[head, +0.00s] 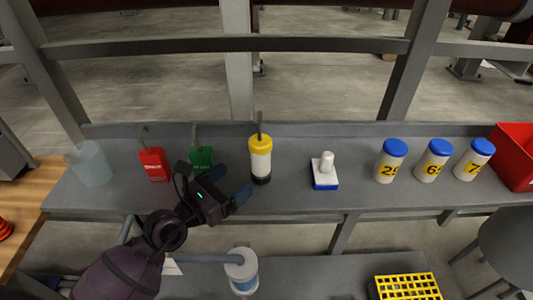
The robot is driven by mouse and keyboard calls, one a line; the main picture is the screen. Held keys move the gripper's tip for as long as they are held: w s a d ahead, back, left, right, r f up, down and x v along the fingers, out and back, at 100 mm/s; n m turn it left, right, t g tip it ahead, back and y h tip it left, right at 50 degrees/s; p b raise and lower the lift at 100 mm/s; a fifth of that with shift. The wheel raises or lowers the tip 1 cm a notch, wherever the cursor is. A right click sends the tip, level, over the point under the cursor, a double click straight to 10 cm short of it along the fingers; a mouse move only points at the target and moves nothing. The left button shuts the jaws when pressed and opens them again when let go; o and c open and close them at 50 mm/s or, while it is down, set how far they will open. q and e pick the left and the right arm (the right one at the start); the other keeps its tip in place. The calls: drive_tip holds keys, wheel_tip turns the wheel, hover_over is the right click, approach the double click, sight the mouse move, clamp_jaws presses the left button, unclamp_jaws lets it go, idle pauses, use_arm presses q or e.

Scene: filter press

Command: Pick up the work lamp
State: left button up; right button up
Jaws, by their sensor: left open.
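The work lamp (260,160) stands upright on the grey shelf (310,205). It has a yellow top with a thin grey hook, a white body and a dark base. My left gripper (230,184) reaches in from the left. Its two blue-tipped fingers are apart, with nothing between them. They point toward the lamp from its left and near side, with a small gap in the picture. Whether they are at the lamp's height is hard to tell. My right gripper does not show.
A red tag (154,164) and a partly covered green tag (202,158) stand left of the lamp, with a translucent cup (90,164) farther left. A white-and-blue brush-like item (324,172), several blue-capped bottles (390,161) and a red bin (515,155) stand right. A yellow rack (407,288) sits below.

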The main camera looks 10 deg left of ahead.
sight(253, 164)
use_arm(q)
drive_tip(key=x, duration=0.4)
drive_tip(key=shift+w+d+r, duration=0.1)
drive_tip(key=shift+w, duration=0.15)
drive_tip(key=shift+p+x, duration=0.35)
drive_tip(key=shift+x, duration=2.3)
drive_tip(key=shift+w, duration=0.1)
drive_tip(key=shift+a, duration=0.25)
drive_tip(key=c, duration=1.1)
